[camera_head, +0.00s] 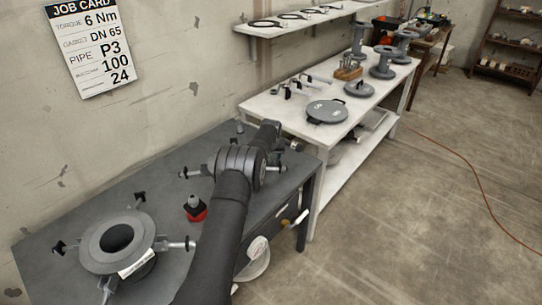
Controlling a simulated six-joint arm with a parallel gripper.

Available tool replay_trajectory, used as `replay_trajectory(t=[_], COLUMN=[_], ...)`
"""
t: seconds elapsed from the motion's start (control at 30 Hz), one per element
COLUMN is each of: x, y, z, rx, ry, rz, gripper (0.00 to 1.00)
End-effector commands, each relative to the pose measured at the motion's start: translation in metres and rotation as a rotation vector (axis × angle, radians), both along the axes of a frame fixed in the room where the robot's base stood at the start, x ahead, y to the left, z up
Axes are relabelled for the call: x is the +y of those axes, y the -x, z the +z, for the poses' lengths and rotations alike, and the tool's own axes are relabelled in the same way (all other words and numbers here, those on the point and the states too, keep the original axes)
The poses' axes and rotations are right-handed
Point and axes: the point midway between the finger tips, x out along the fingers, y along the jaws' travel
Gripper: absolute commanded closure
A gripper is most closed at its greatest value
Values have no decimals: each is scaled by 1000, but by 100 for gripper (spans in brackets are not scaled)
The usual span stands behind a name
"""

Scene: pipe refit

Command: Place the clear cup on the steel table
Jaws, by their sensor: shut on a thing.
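I cannot make out the clear cup in this view. A dark grey table (150,185), which may be the steel table, fills the lower left. My arm reaches up across its right part, and its wrist end is over the table's far right side. My gripper is hidden behind my own wrist, so its jaws and anything in them do not show. A paler table (290,105) stands beyond it against the wall.
A round flange (94,238) with clamps around it sits on the dark table's left. A red and grey item (195,209) stands beside my arm. The pale table bears a grey disc (327,112) and several pipe pieces. Bare floor lies to the right, crossed by a red cable (475,175).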

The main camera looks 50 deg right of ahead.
Motion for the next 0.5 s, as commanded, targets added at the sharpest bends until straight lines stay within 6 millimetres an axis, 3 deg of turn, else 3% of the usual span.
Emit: replay_trajectory(t=[0.3,0.33,0.43,0.5], x=[0,0,0,0], y=[0,0,0,0], z=[-3,-2,-2,-2], rx=[-1,-1,-1,-1], ry=[1,1,1,1], rz=[0,0,0,0], gripper=[72,45,27,27])
